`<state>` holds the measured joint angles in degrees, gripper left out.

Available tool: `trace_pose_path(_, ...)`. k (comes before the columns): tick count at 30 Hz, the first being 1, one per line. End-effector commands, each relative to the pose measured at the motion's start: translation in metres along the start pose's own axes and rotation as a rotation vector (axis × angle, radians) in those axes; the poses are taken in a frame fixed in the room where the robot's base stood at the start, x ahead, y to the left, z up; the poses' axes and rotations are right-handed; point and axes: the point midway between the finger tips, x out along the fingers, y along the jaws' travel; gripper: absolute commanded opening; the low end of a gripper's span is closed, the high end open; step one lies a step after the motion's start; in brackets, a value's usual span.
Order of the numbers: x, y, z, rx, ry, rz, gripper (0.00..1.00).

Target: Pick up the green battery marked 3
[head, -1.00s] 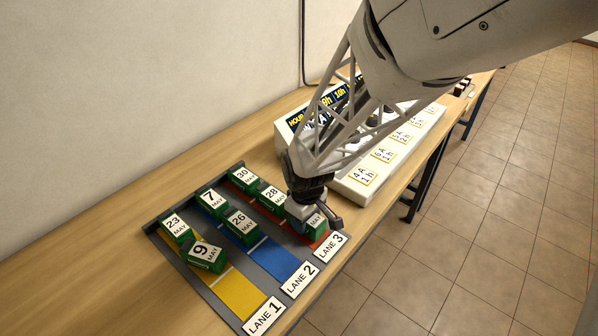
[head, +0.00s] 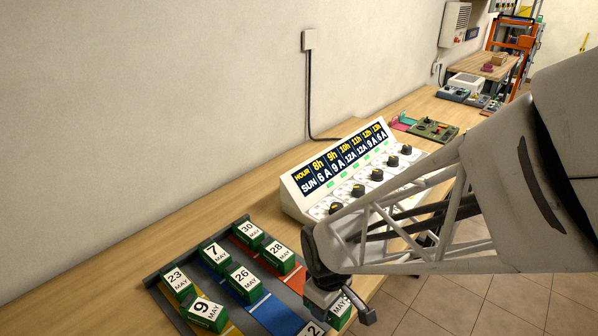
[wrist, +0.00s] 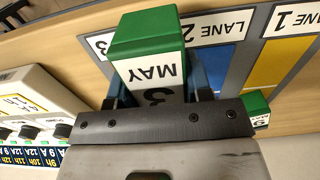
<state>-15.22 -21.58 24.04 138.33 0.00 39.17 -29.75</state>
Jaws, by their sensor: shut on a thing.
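My gripper (head: 338,303) is shut on the green battery marked 3 MAY (head: 342,314), in front of the lane rack's near end. In the wrist view the battery (wrist: 147,65) sits between the two fingers, with its green end outward. The MAY print and part of the 3 show upside down. The battery's lower part is hidden behind the gripper body. The lane rack (head: 160,288) holds other green batteries. In the red lane, batteries 30 (head: 249,235) and 28 (head: 279,257) stand, with bare red strip in front of them.
Batteries 23 (head: 177,283) and 9 (head: 206,311) are in the yellow lane, with 9 turned askew. Batteries 7 (head: 215,256) and 26 (head: 243,282) are in the blue lane. A charger console (head: 292,200) with several knobs stands behind the rack, close to my arm.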

Motion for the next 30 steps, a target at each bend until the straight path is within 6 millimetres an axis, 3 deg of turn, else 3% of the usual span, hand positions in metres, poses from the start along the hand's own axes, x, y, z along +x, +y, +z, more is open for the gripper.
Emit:
trace_pose_path(12, -0.005, -0.023, 0.039, 0.000, 0.001, 0.001, 0.02)
trace_pose_path(30, -0.006, -0.030, 0.051, 0.000, 0.000, 0.000, 0.02)
